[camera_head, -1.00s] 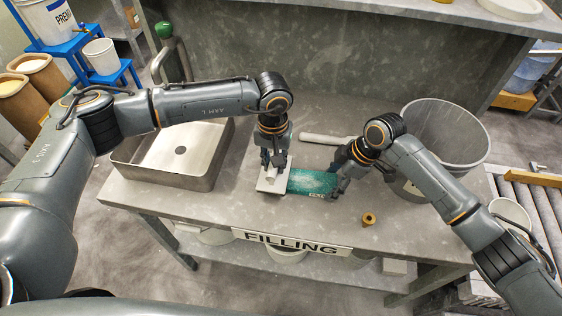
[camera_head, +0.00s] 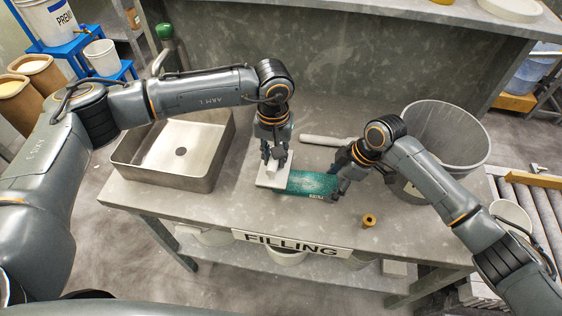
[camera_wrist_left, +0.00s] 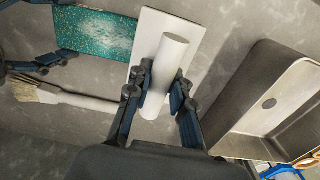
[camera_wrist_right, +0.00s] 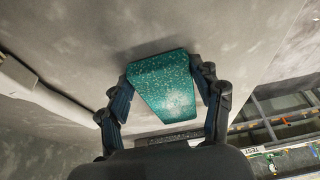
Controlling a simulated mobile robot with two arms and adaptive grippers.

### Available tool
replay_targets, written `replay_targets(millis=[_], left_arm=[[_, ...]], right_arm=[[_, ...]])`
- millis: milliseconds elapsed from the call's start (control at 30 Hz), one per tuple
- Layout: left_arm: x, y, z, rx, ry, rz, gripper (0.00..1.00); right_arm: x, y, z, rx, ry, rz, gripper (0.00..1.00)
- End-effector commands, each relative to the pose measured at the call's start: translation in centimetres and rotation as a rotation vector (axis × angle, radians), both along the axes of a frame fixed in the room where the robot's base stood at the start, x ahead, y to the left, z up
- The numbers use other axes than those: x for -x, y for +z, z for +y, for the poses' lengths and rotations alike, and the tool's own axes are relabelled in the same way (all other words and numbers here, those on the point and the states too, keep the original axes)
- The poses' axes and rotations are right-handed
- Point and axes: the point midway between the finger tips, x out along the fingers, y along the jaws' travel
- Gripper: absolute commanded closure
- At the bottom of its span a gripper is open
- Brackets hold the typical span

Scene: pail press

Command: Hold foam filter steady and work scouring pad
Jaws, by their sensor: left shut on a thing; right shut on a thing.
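The foam filter is a teal speckled slab with a pale worn patch (camera_head: 308,183), on the table's front middle; it also shows in the left wrist view (camera_wrist_left: 97,34) and right wrist view (camera_wrist_right: 160,80). My right gripper (camera_head: 339,182) is shut on its right end. The scouring pad (camera_head: 265,181) is a white plate with a round upright handle (camera_wrist_left: 165,75). My left gripper (camera_head: 273,160) is shut around this handle. The pad lies at the filter's left end, edges adjoining or overlapping; I cannot tell if it presses on the filter. Its underside is hidden.
A metal basin (camera_head: 130,158) stands left on the table. A large grey bucket (camera_head: 460,130) is at the right. A brass fitting (camera_head: 368,221) stands near the front edge. A brush (camera_wrist_left: 65,97) with a pale handle lies behind the filter.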

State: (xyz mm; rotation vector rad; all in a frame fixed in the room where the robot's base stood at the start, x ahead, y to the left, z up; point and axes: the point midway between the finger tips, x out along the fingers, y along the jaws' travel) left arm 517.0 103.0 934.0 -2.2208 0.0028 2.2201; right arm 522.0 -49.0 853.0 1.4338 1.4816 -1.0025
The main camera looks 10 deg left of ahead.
Motion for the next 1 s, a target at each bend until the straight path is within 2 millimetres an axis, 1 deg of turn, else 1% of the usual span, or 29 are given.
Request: replay_targets(millis=[133,300,400,767,1000], left_arm=[[0.0,0.1,-0.4,0.001,-0.002,0.000,1.00],[0.0,0.7,-3.2,-0.005,-0.005,0.001,1.00],[-0.1,0.8,-3.9,-0.010,-0.001,0.000,1.00],[-0.1,-0.9,-3.8,-0.012,0.002,0.000,1.00],[-0.1,-1.0,-3.8,-0.012,0.001,-0.001,1.00]], right_arm=[[0.0,-0.1,-0.1,0.002,-0.001,0.001,0.85],[0.0,-0.1,0.0,0.002,-0.001,0.001,0.85],[0.0,-0.1,0.0,0.002,-0.001,0.001,0.85],[0.0,-0.1,0.0,0.001,-0.001,0.001,0.85],[0.0,-0.1,0.0,0.001,0.000,0.001,0.85]])
